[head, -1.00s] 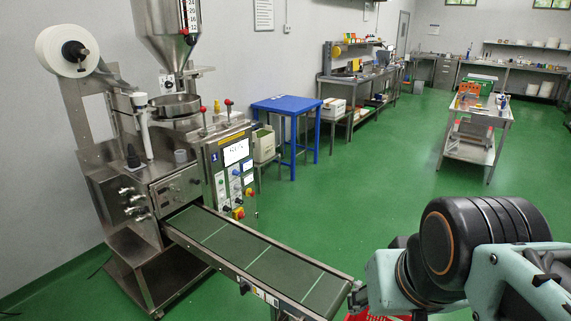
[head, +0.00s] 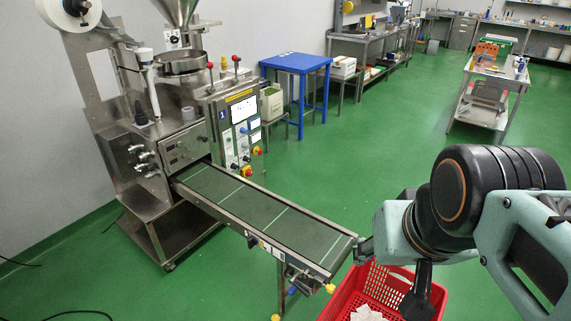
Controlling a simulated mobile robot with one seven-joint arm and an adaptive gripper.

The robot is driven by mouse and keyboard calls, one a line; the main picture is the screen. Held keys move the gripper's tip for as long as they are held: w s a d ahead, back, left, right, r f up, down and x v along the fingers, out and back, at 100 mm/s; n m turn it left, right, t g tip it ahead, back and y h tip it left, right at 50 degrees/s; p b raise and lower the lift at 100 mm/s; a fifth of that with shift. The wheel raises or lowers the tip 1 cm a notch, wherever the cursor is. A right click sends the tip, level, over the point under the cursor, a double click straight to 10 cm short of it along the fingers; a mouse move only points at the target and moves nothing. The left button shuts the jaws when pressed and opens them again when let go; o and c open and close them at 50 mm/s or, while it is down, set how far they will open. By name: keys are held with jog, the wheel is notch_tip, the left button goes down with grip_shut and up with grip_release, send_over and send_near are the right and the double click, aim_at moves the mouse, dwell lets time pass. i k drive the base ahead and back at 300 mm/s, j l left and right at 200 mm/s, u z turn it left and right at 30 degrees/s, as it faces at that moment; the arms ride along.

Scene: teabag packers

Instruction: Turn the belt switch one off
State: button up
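The teabag packer marked 1 (head: 222,113) stands at the left. Its conveyor belt (head: 245,203) runs from it toward the lower middle. A small panel with a white label (head: 265,246) sits on the belt's near side rail; I cannot make out which part of it is the belt switch or its position. The packer's front panel (head: 243,135) carries a screen, small knobs and a red-and-yellow button (head: 247,172). My arm fills the right side. A dark part below it, seemingly my gripper (head: 416,303), is over the red crate, away from the panels; its fingers cannot be made out.
A red crate (head: 345,295) with white pieces inside stands on the floor past the belt's end, under my arm. A blue table (head: 297,62) and a steel cart (head: 482,112) stand further back. Cables (head: 75,313) lie on the floor at lower left. Green floor beyond the belt is clear.

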aim_at(252, 241)
jog(key=u, duration=0.75)
jog(key=j+z, duration=0.3)
jog(key=j, duration=0.45)
jog(key=i+j+z, duration=0.2)
jog(key=z, duration=0.25)
jog(key=i+j+z, duration=0.2)
jog(key=z, duration=0.25)
jog(key=i+j+z, duration=0.15)
jog(key=j+z, duration=0.6)
jog(key=l+u, duration=0.2)
